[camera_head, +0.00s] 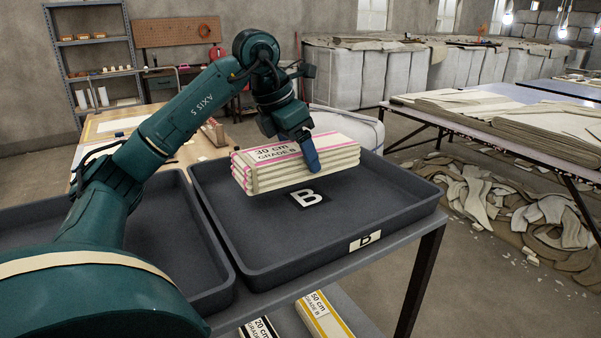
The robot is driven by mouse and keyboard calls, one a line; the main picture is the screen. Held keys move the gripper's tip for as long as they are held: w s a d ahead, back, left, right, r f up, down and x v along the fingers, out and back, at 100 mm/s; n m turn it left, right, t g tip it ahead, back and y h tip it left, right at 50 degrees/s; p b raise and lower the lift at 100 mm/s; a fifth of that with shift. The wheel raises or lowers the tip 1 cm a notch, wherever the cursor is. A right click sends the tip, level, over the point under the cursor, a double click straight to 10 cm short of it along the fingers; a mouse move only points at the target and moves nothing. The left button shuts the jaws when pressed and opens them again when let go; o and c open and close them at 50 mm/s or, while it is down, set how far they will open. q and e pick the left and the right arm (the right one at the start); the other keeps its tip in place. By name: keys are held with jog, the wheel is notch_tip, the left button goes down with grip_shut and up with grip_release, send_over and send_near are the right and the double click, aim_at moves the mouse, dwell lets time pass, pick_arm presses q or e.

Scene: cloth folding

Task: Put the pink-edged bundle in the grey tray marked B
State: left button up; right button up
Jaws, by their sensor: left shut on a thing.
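The pink-edged bundle (265,172) is a stack of folded cream cloth with a label reading "30 cm GRADE B". It is level, over the back left part of the grey tray marked B (412,212). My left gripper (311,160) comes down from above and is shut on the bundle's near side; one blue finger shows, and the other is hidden. I cannot tell whether the bundle touches the tray floor. A white B shows on the tray floor, and a B label is on the front rim. My right gripper is not in view.
A second grey tray (213,277) stands at left, partly behind my arm. Bundles marked 50 cm (325,316) and 20 cm (259,329) lie on a lower shelf. A wooden worktable (85,158) is behind. Cloth scraps (545,215) cover the floor at right. The tray's front is clear.

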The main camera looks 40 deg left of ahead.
pick_arm(q)
jog(key=shift+w+f, duration=0.1)
jog(key=shift+f, duration=1.9)
jog(key=shift+f+b, duration=0.15)
jog(key=shift+b, duration=0.15)
jog(key=o, duration=1.1)
jog(key=p+v, duration=0.1)
jog(key=v, duration=1.1)
